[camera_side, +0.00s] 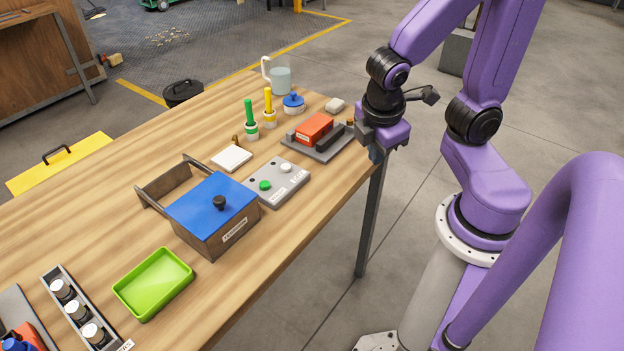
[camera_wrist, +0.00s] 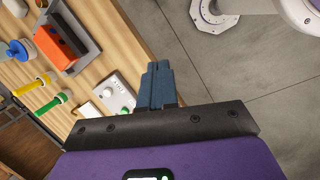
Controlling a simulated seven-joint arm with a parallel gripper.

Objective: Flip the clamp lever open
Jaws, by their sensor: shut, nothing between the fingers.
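The clamp fixture is a grey base plate (camera_side: 327,154) near the table's far right edge, carrying an orange-red block (camera_side: 314,127). A dark bar (camera_side: 335,139) lies beside the block, and a small orange tip shows near its far end; this looks like the clamp lever, lying low. In the wrist view the orange block (camera_wrist: 54,47) and plate (camera_wrist: 84,27) are at upper left. My gripper (camera_side: 374,155) is shut and empty, just right of the fixture at the table edge, apart from it. Its blue fingers (camera_wrist: 156,82) are together in the wrist view.
A grey button box (camera_side: 277,183) and a blue-lidded box (camera_side: 215,210) stand nearer the front. Green (camera_side: 250,120) and yellow (camera_side: 268,107) handled tools, a blue-lidded pot (camera_side: 293,104) and a jug (camera_side: 281,78) stand behind. A green tray (camera_side: 154,284) lies at front left.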

